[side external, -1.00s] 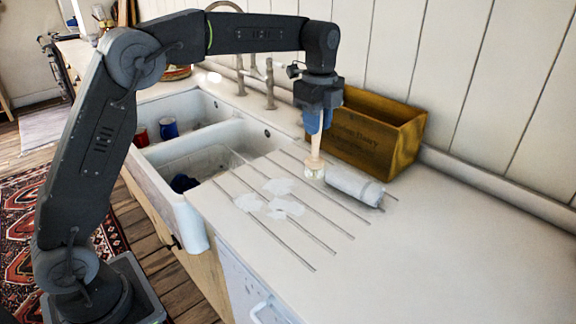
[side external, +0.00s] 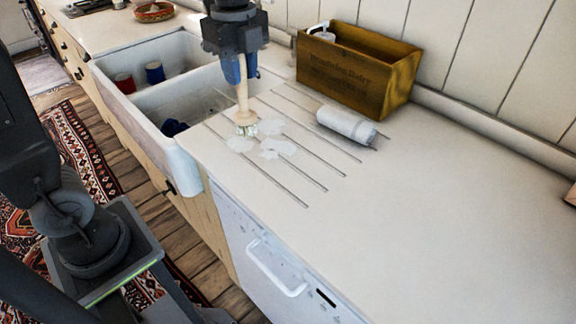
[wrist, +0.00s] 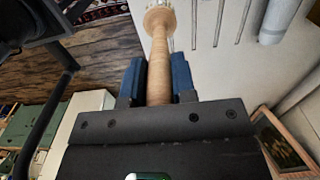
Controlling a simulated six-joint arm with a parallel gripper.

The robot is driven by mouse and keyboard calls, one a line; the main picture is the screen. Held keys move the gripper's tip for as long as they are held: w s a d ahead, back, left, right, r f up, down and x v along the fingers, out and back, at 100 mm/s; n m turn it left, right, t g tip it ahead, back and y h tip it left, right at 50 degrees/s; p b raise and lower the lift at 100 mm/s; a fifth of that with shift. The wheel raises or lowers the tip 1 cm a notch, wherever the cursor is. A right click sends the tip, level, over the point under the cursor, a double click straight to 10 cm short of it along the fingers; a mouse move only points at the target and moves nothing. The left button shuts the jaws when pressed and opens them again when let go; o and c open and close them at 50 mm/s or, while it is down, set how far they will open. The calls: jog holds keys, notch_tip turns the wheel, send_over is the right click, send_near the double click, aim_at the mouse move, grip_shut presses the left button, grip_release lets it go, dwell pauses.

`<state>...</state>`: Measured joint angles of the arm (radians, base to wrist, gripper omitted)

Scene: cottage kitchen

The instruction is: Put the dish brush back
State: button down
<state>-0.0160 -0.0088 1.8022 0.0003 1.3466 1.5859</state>
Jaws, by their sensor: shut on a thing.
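The dish brush (side external: 243,103) has a pale wooden handle and a round head with light bristles. My gripper (side external: 238,72) is shut on its handle, with the head pointing down over the grooved drainboard (side external: 309,165). The bristles are at or just above the white patches (side external: 270,127); I cannot tell whether they touch. In the wrist view the handle (wrist: 158,55) runs between the blue fingers of my gripper (wrist: 159,80), and the head is at the top edge.
A white cylinder (side external: 345,123) lies on the drainboard, right of the brush. A wooden box (side external: 345,77) holding a few things stands behind. The white double sink (side external: 182,145) at left contains red and blue cups (side external: 155,73). The right counter is clear.

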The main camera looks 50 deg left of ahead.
jog(key=w+d+f, duration=0.1)
jog(key=d+f, duration=0.9)
jog(key=shift+w+d+f, duration=0.15)
jog(key=shift+w+d, duration=0.05)
jog(key=shift+w, duration=0.1)
jog(key=shift+f, duration=0.15)
jog(key=c, duration=0.9)
grip_release()
jog(key=shift+c, duration=0.2)
